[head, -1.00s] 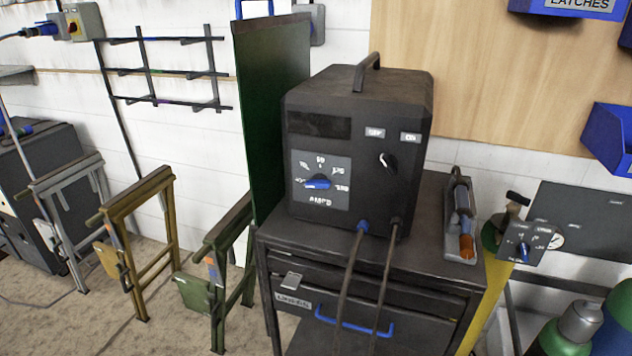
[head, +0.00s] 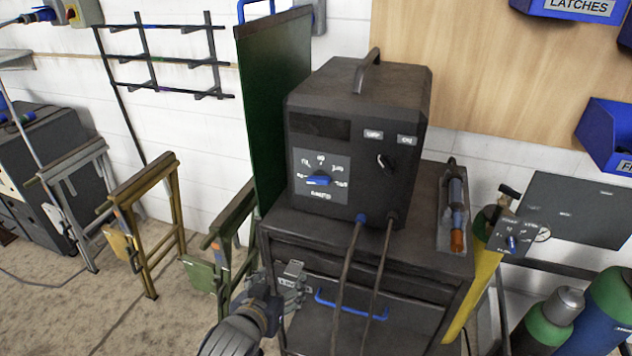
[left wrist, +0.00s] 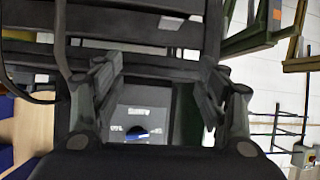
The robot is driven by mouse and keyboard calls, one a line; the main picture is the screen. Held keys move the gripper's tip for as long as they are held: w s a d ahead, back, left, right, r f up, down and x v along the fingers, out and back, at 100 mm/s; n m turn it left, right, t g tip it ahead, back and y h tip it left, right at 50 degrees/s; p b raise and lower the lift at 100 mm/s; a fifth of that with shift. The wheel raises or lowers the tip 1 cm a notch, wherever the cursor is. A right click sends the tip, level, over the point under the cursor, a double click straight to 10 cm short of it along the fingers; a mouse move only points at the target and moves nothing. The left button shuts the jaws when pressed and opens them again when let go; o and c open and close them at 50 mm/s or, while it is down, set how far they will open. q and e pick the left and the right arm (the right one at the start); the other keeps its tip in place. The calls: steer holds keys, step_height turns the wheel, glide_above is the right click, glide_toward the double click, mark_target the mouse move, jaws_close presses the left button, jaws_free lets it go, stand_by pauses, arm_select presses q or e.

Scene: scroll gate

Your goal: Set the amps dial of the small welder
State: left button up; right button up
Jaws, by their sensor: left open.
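The small black welder (head: 350,130) stands on a dark drawer cabinet. Its amps dial is a blue knob (head: 319,180) on a grey scale plate (head: 322,164) at the left of the front face. My left gripper (head: 294,280) is in front of the cabinet's drawers, below and apart from the dial. In the left wrist view, my open left gripper (left wrist: 160,100) has its two fingers apart, with the blue knob (left wrist: 143,135) and scale plate seen between them. Nothing is held. My right gripper is not in view.
Two cables (head: 350,270) hang from the welder's front, just right of the left gripper. A blue drawer handle (head: 350,305) sticks out below. A green screen (head: 275,100) stands left of the welder. A torch tray (head: 453,215) lies at the right of the cabinet top.

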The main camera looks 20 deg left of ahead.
mark_target(317, 184)
arm_select(q)
steer(key=w+d+r+t+h, duration=0.1)
steer(key=w+d+r+t, duration=0.1)
steer(key=w+r+t, duration=0.65)
steer(key=w+r, duration=0.1)
steer(key=w, duration=0.2)
steer(key=w+r+g+p, duration=0.1)
steer(key=w, duration=0.2)
steer(key=w+r+g+p, duration=0.1)
steer(key=w+r, duration=0.1)
steer(key=w, duration=0.1)
steer(key=shift+w+r+n+g, duration=0.1)
steer(key=shift+w+n+g, duration=0.15)
steer(key=shift+n, duration=0.05)
steer(key=shift+w, duration=1.05)
steer(key=c, duration=1.1)
